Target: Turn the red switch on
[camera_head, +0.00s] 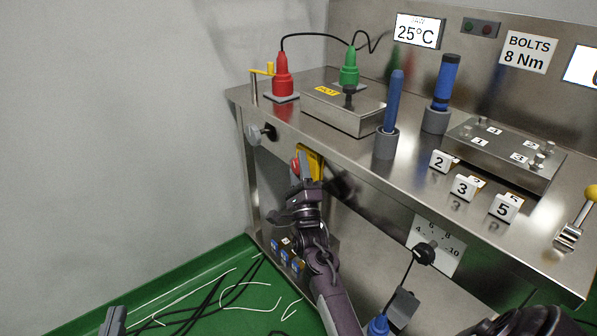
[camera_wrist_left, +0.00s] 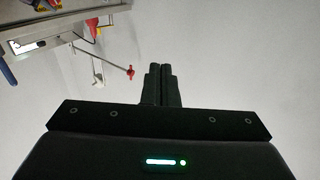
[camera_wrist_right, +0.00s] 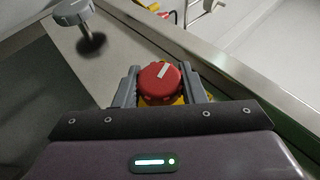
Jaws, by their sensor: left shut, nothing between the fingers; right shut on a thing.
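The red switch (camera_wrist_right: 160,80) is a round red knob with a white line, on a yellow plate on the bench's front panel. In the right wrist view its white line tilts a little right of vertical. In the head view its red edge (camera_head: 295,164) and the yellow plate (camera_head: 316,163) show behind my fingers. My right gripper (camera_wrist_right: 160,86) is shut on the red switch, one finger on each side. My left gripper (camera_wrist_left: 161,84) is shut and empty, away from the bench; part of it shows at the bottom left of the head view (camera_head: 114,322).
A black knob (camera_head: 262,133) sticks out of the panel left of the switch. Above, the steel bench top (camera_head: 260,99) holds red (camera_head: 283,75) and green (camera_head: 349,68) plugs. A dial (camera_head: 424,254) is lower right. Cables lie on the green floor (camera_head: 190,290).

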